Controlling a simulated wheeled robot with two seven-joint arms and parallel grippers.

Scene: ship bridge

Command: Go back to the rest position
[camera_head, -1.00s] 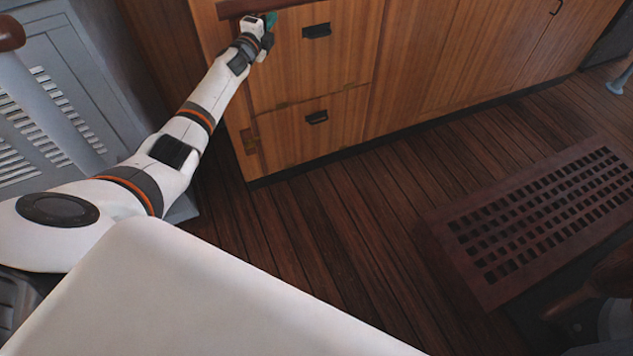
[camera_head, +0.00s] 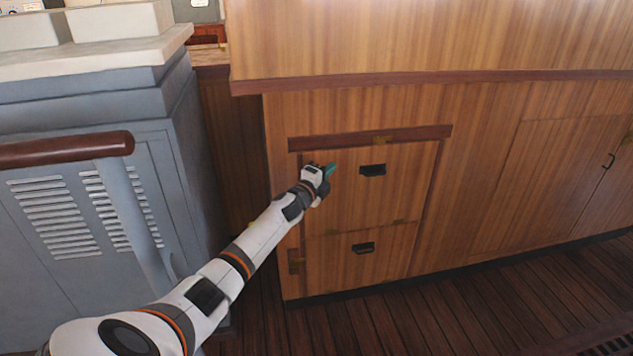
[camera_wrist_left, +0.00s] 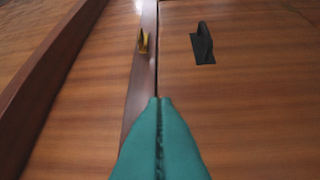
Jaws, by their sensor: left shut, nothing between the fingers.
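My left arm reaches forward from the lower left in the head view. My left gripper (camera_head: 330,170) is in front of the upper drawer (camera_head: 345,200) of a wooden cabinet, left of its black handle (camera_head: 372,170). In the left wrist view the teal fingers (camera_wrist_left: 160,100) are together with nothing between them. They point toward the cabinet front, below the black handle (camera_wrist_left: 203,44) and a small brass latch (camera_wrist_left: 143,42). I cannot tell whether the fingertips touch the wood. My right gripper is not in view.
A lower drawer (camera_head: 350,260) lies below. A grey louvred console (camera_head: 90,210) with a wooden-capped rail (camera_head: 65,148) stands at the left, close to my arm. Wooden floor (camera_head: 450,300) is open to the right. A grating corner (camera_head: 600,345) shows at lower right.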

